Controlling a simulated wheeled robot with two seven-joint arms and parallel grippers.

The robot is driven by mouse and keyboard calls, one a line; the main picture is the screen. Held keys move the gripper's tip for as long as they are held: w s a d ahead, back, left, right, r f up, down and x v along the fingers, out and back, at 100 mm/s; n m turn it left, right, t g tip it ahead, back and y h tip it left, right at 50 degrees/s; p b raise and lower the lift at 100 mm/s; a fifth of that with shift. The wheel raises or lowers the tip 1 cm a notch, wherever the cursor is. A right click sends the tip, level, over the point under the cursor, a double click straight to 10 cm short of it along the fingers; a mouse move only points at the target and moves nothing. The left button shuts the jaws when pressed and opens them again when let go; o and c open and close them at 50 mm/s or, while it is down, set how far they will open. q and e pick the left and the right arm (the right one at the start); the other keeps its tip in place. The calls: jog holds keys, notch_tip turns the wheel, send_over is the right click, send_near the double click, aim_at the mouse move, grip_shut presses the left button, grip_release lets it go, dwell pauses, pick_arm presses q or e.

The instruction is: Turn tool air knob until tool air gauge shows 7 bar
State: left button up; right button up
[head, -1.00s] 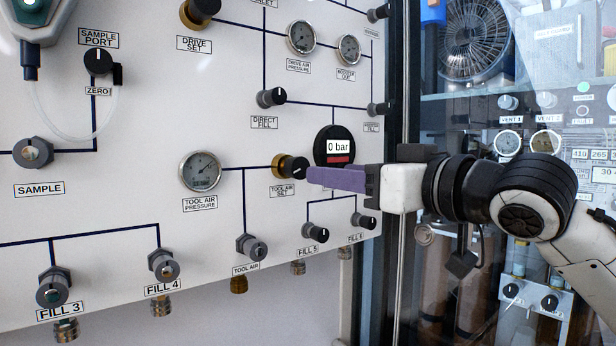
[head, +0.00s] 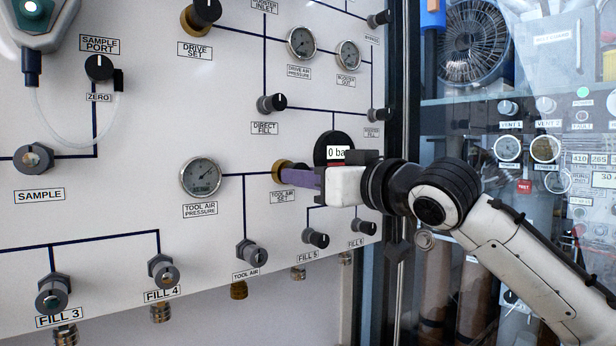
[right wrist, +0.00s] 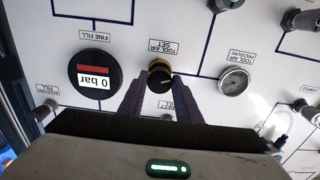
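The tool air set knob (head: 280,171), black with a brass collar, sits on the white panel. It also shows in the right wrist view (right wrist: 160,80). My right gripper (head: 284,176) has purple fingers and is at the knob, hiding much of it in the head view. In the right wrist view its two fingers (right wrist: 160,76) are apart, one on each side of the knob; firm contact cannot be seen. The round tool air pressure gauge (head: 201,177) is left of the knob; its reading is too small to tell. My left gripper is not in view.
A black round display (head: 333,149) reading 0 bar is just above my right gripper, partly covered by it. The fill 5 knob (head: 316,238) and tool air fitting (head: 251,253) are below. A glass-fronted cabinet stands at the right.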

jog(key=c, duration=0.4)
pick_arm(q)
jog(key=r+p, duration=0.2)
jog(key=p, duration=0.1)
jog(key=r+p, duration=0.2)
jog(key=p, duration=0.1)
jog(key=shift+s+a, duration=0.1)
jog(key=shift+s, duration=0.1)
pick_arm(e)
jog(key=shift+o, duration=0.2)
jog(key=n, duration=0.4)
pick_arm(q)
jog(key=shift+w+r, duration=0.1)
pick_arm(e)
jog(key=o, duration=1.1)
jog(key=shift+c, duration=0.2)
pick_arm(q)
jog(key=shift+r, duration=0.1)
pick_arm(e)
jog(key=shift+d, duration=0.1)
